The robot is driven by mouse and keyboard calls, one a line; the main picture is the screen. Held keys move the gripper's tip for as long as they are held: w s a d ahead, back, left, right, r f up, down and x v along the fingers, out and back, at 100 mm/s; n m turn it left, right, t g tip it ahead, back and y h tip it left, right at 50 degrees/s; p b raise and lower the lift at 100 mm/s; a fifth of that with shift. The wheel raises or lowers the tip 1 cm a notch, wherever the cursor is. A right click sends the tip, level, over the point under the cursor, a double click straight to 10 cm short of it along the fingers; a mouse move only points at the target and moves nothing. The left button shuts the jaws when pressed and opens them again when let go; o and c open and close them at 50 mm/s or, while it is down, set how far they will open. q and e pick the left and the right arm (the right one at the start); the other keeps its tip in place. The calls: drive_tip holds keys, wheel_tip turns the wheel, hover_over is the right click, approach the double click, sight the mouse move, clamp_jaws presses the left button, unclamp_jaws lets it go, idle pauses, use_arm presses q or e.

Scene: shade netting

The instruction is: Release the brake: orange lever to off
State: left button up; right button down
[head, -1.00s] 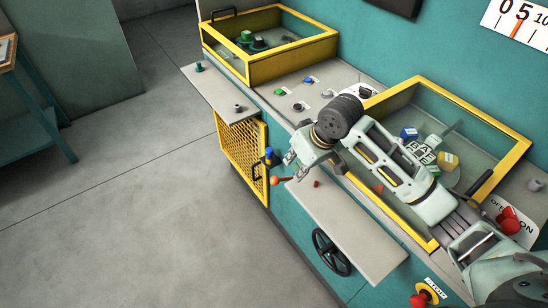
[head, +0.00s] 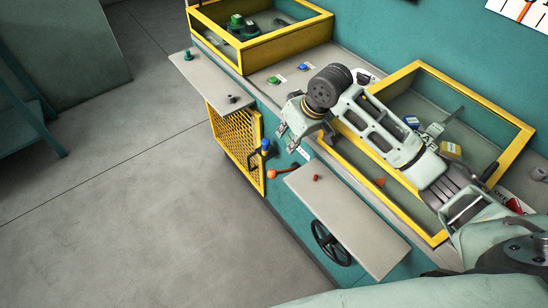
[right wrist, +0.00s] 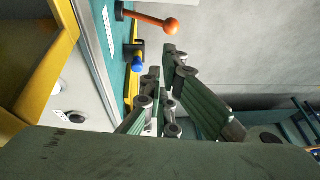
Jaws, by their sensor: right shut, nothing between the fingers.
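The orange lever (head: 284,172) sticks out from the teal front of the cabinet, between the yellow mesh and a grey shelf. Its ball end points left in the head view. It also shows at the top of the right wrist view (right wrist: 152,20), with its orange ball end past the fingertips. My right gripper (head: 287,138) is shut and empty. It hangs above the lever in the head view, apart from it. Its fingers also fill the middle of the right wrist view (right wrist: 162,62). My left gripper is not in view. A white label beside the lever is too small to read.
A blue-topped black handle (head: 264,147) is close to the lever's left, by the yellow mesh (head: 234,138). A grey shelf (head: 345,220) with a red knob (head: 316,177) juts out to the right, above a black handwheel (head: 329,243). Open floor lies left.

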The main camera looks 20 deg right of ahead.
drive_tip(key=p, duration=0.1)
hover_over(282, 172)
wheel_tip(282, 172, down, 6)
drive_tip(key=f, duration=0.1)
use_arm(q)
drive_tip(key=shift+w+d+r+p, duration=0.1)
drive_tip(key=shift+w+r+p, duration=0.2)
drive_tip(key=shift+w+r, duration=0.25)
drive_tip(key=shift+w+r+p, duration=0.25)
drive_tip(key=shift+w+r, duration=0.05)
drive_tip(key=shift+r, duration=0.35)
use_arm(e)
drive_tip(key=shift+w+a+f, duration=0.15)
drive_tip(key=shift+a+f, duration=0.25)
drive_tip(key=shift+f, duration=0.35)
drive_tip(key=shift+w+a+f, duration=0.1)
drive_tip(key=shift+a+f, duration=0.35)
drive_tip(key=shift+f, duration=0.35)
drive_tip(key=shift+w+a+f, duration=0.15)
drive_tip(key=shift+a+f, duration=0.25)
drive_tip(key=shift+f, duration=0.35)
